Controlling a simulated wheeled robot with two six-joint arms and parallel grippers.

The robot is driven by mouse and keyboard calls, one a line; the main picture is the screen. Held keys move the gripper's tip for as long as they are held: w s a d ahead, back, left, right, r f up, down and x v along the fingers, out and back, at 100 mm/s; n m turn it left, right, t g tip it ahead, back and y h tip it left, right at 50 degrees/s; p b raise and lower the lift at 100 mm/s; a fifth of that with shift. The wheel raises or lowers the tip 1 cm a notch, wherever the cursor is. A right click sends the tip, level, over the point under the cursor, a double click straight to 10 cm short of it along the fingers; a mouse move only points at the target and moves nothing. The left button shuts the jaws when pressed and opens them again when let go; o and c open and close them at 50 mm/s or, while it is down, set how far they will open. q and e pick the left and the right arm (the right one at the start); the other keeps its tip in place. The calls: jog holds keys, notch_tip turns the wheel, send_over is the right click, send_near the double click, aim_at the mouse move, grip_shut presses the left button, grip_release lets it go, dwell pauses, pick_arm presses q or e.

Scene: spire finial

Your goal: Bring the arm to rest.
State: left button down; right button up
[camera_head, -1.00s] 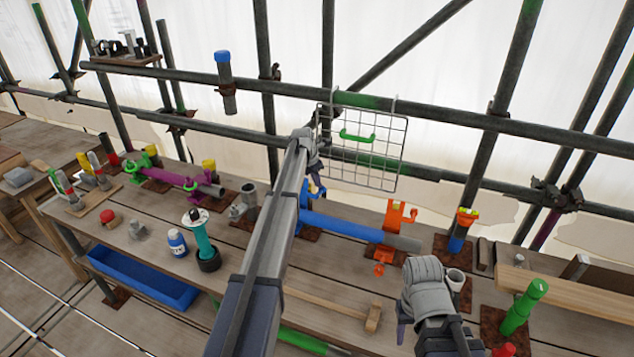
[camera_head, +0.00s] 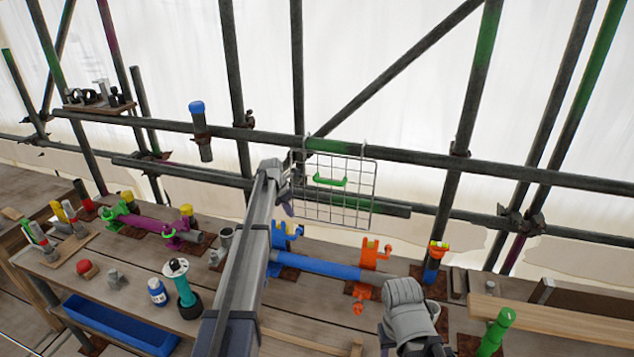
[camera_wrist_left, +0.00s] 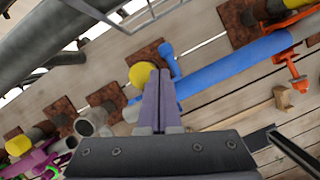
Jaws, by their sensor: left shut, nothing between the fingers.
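My left arm rises from the bottom of the head view to the wire basket's height. Its gripper (camera_head: 288,208) hangs at the far end, small and partly hidden by the arm, near the basket's lower left. In the left wrist view its two purple-grey fingers (camera_wrist_left: 158,85) lie together, shut and empty. They are over the bench, beside a blue pipe (camera_wrist_left: 230,70) and a yellow-capped part (camera_wrist_left: 141,74). My right arm's grey wrist (camera_head: 405,308) is at the lower right of the head view; its jaw opening cannot be made out.
A wire basket (camera_head: 350,212) with a green handle hangs on the scaffold rail (camera_head: 420,155). The bench holds the blue pipe (camera_head: 320,267) in clamps, orange brackets (camera_head: 372,255), a teal tool (camera_head: 185,290), a blue bottle (camera_head: 157,291) and a blue tray (camera_head: 120,325). A green post (camera_head: 495,332) stands at right.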

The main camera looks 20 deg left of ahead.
pick_arm(q)
jog(key=s+d+f+m+g+b, duration=0.1)
jog(key=s+d+f+m+b, duration=0.25)
jog(key=s+d+m, duration=0.55)
jog(key=s+d+f+m+g+b, duration=0.1)
jog(key=s+d+f+m+b, duration=0.25)
jog(key=s+d+m, duration=0.55)
jog(key=s+d+f+m+b, duration=0.1)
jog(key=s+d+m, duration=0.2)
jog(key=s+m, duration=0.2)
jog(key=s+d+f+m+g+y+b, duration=0.1)
jog(key=s+d+m, duration=0.3)
jog(key=s, duration=0.8)
jog(key=s+d+f+m+y+b, duration=0.1)
jog(key=s+d+f+m+b, duration=0.1)
jog(key=s+m, duration=0.5)
jog(key=shift+s+d+f+m+g, duration=0.35)
jog(key=shift+s+d+f, duration=0.4)
jog(key=shift+s, duration=0.35)
